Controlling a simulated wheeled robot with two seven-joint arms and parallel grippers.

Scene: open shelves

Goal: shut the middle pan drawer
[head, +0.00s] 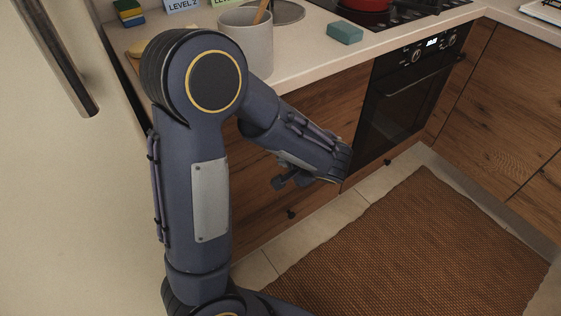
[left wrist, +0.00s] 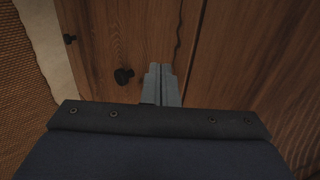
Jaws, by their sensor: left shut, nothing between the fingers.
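The middle pan drawer (left wrist: 140,35) has a brown wood front with a dark round knob (left wrist: 124,76) in the left wrist view. My left gripper (left wrist: 162,70) is shut and empty, its grey fingers together in front of the drawer front, beside the knob and close to the seam with the front above. I cannot tell if the fingertips touch the wood. In the head view my left forearm and wrist hide much of the drawer fronts, and how far the drawer stands out is unclear. My right gripper is not in view.
The oven (head: 405,100) is right of the drawers. The counter above holds a grey crock (head: 245,45) and a teal block (head: 345,33). A woven brown rug (head: 420,250) covers the open floor.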

